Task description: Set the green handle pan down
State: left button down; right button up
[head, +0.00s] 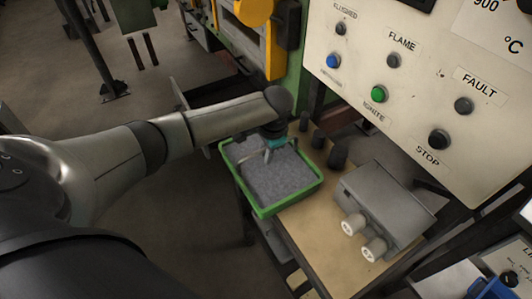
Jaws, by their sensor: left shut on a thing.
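The green handle pan (286,203) is a shallow tray with a green rim and a grey, grainy inside. It is at the middle of the head view, over the left part of a wooden bench top, and its left side reaches past the bench edge. My left gripper (268,154) is above the far part of the pan, shut on its handle. The arm's wrist and the gripper hide most of the handle. I cannot tell whether the pan's underside touches the bench. My right gripper is not in view.
The wooden bench top (318,252) is bare in front of the pan. A grey metal box (385,200) with two pale round fittings stands right of it. Several small dark cylinders (338,154) stand behind. A control panel (420,95) with buttons rises at the back right.

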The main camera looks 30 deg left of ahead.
pick_arm(q)
jog(key=c, duration=0.9)
grip_release()
jog(key=shift+f, duration=0.1)
jog(key=shift+o, duration=0.2)
notch_tip(320, 180, up, 12)
jog(key=s+d+p, duration=0.1)
jog(key=d+p, duration=0.1)
jog(key=shift+s, duration=0.15)
